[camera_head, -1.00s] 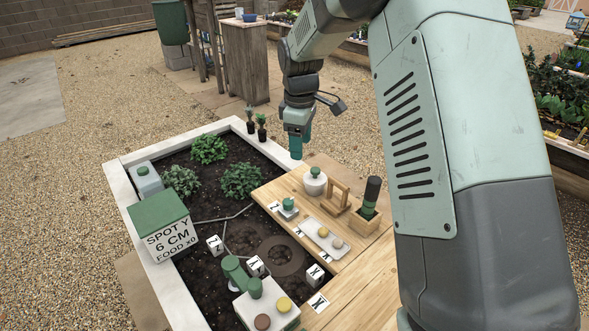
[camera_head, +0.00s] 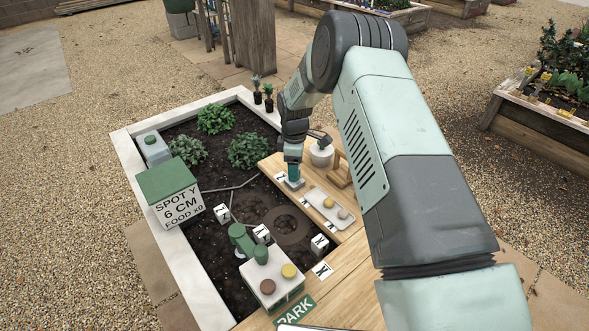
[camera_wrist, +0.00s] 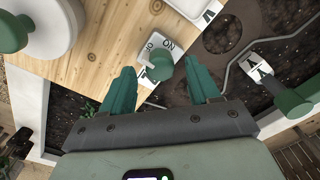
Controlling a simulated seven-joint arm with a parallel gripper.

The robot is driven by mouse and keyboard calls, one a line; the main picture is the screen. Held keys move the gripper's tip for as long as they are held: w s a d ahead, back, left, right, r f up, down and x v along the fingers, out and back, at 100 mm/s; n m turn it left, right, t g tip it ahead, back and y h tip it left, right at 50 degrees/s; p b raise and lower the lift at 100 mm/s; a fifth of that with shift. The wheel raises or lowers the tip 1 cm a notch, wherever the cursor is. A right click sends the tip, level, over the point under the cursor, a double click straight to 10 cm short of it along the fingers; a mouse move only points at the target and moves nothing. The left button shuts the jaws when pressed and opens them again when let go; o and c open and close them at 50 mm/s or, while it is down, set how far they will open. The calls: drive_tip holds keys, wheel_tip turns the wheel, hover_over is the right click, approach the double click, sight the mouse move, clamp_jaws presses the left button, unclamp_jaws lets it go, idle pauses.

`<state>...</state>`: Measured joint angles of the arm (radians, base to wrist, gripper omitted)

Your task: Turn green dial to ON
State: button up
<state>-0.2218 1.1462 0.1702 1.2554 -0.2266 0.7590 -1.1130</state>
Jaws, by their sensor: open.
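In the wrist view my gripper (camera_wrist: 160,63) is open, with one green finger on each side of the dial. A gap shows between each finger and the dial; I see no contact. In the head view my gripper (camera_head: 293,176) points down over the dial's plate at the worktop's left edge and hides most of the dial.
A white pot with a green knob (camera_head: 321,154) stands close behind the gripper. A white tray (camera_head: 318,198) with round pieces lies in front.

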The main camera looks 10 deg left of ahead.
drive_tip(key=shift+f, duration=0.75)
drive_tip(key=c, duration=1)
drive_tip(key=shift+c, duration=0.2)
